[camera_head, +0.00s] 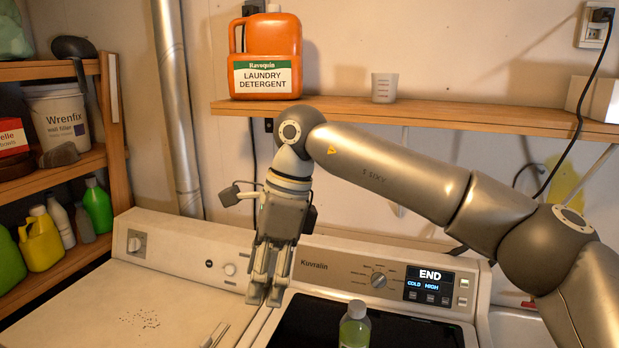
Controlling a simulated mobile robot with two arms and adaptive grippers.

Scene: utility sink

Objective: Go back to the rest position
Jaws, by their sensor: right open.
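My right arm reaches in from the right side of the picture. My right gripper (265,296) points down above the gap between the two machines, near the washer's control panel. Its fingers are open and nothing is between them. My left gripper is not in view. A clear bottle with green liquid (355,326) stands at the front of the dark lid, to the right of the gripper and apart from it.
The washer panel (320,269) reads END. A white machine top (95,300) lies left, with dark specks and a thin metallic item (215,335). A wall shelf (450,117) holds orange laundry detergent (265,55) and a cup (384,88). Shelves with bottles (60,170) stand left.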

